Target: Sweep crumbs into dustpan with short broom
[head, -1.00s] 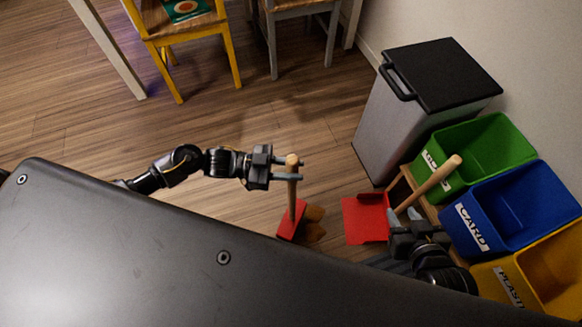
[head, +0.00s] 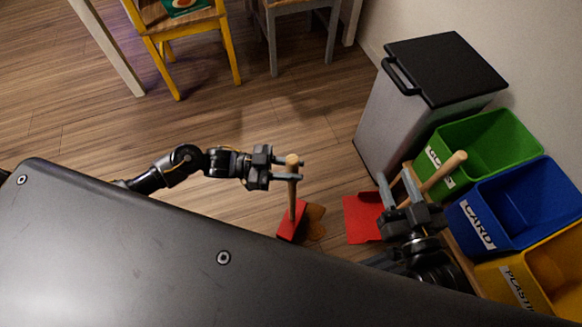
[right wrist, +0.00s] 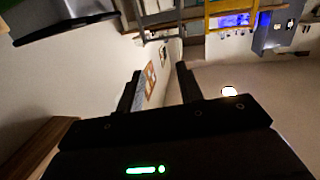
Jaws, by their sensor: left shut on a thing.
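The short broom has a wooden handle (head: 292,190) standing nearly upright and a red head (head: 293,221) low at the floor. My left gripper (head: 286,169) is shut on the upper handle. Brown patches (head: 315,213) lie right beside the broom head; I cannot tell whether they are bristles or crumbs. The red dustpan (head: 362,218) lies to the right of the broom, with its wooden handle (head: 440,173) slanting up to the right. My right gripper (head: 398,187) is open beside the dustpan handle and partly hides it. In the right wrist view, nothing shows between its fingers (right wrist: 160,88).
A grey bin with a black lid (head: 445,68) stands behind the dustpan. Green (head: 490,140), blue (head: 515,215) and yellow (head: 550,265) sorting boxes line the right side. A yellow chair (head: 185,45) and a grey chair (head: 295,30) stand at the back. Wooden floor between is clear.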

